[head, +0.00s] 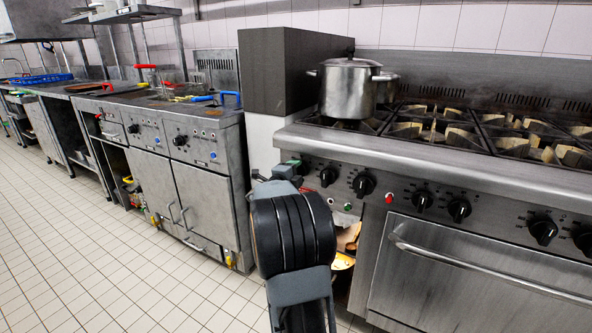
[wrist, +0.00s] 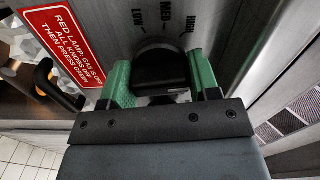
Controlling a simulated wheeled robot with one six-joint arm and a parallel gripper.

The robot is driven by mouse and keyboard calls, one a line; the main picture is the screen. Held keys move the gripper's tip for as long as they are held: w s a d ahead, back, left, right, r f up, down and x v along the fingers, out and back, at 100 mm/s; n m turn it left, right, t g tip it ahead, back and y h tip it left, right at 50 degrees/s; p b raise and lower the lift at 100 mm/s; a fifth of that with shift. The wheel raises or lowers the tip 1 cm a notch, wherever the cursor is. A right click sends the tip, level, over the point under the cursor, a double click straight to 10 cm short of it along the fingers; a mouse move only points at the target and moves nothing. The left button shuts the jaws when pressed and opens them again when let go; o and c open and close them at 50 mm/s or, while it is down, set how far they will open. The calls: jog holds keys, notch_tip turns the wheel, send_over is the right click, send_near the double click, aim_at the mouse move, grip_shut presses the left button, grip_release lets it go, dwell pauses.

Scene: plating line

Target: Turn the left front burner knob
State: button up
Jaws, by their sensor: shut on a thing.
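The left front burner knob (wrist: 160,72) is black and round, on the steel control panel, with LOW, MED and HIGH marks around it in the wrist view. My gripper (wrist: 163,82) has green fingers, one on each side of the knob, and is shut on it. In the head view my gripper (head: 287,168) is at the left end of the range's panel. There my arm hides most of this knob. The knob's pointer direction cannot be made out.
More black knobs (head: 364,185) run along the panel to the right, with a red lamp (head: 389,198) between them. A steel pot (head: 350,88) stands on the left burner. The oven handle (head: 480,277) juts out below. The tiled floor (head: 90,245) at left is clear.

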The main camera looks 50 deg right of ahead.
jog(key=n+p, duration=0.4)
jog(key=n, duration=0.1)
jog(key=shift+r+p, duration=0.2)
jog(key=shift+p, duration=0.15)
jog(key=shift+f+n+p, duration=0.1)
jog(key=shift+n+p, duration=0.8)
jog(key=shift+n, duration=0.2)
jog(key=shift+f, duration=0.1)
jog(key=o, duration=0.9)
jog(key=p+v, duration=0.2)
jog(key=v, duration=1.1)
jog(key=shift+a, duration=0.4)
